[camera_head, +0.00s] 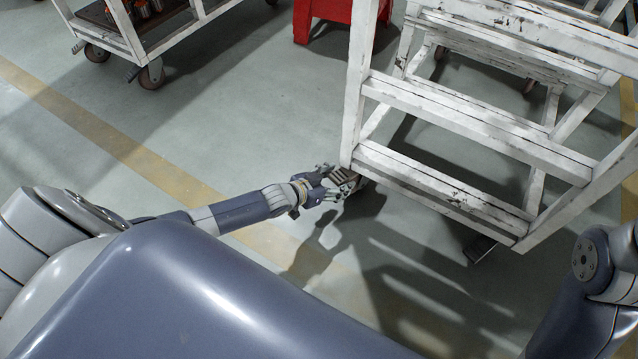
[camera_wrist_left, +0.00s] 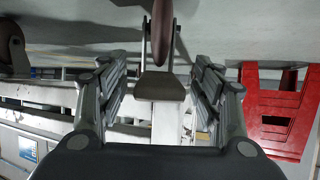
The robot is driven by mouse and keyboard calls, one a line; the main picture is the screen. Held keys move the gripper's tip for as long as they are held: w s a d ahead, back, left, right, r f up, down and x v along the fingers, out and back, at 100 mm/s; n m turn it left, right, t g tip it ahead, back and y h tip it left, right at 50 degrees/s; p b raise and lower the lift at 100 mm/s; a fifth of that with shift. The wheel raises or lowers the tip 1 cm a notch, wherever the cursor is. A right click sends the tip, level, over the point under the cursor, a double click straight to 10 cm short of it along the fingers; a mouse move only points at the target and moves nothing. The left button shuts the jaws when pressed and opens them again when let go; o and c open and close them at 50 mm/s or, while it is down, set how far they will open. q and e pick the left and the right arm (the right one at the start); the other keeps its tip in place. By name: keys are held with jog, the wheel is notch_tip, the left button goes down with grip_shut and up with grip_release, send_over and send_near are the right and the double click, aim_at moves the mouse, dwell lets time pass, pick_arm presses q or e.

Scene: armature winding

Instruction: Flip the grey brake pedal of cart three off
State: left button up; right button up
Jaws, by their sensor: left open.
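The white cart (camera_head: 450,110) stands on the right in the head view. My left gripper (camera_head: 335,182) is at the caster under its near left corner, low over the floor. In the left wrist view, the grey brake pedal (camera_wrist_left: 160,86) sits between the two spread fingers of my left gripper (camera_wrist_left: 158,78), with a gap visible on each side. The caster wheel (camera_wrist_left: 162,30) shows just beyond the pedal. In the head view, the gripper and cart corner largely hide this caster and pedal. My right gripper is out of view.
Another caster pedal (camera_head: 481,249) shows under the cart's near right corner. A red object (camera_head: 335,12) stands behind the cart, and it also shows in the left wrist view (camera_wrist_left: 276,115). Another white cart (camera_head: 125,25) is at upper left. The floor between is clear.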

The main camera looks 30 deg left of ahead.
pick_arm(q)
jog(key=v, duration=0.8)
dwell(0.4)
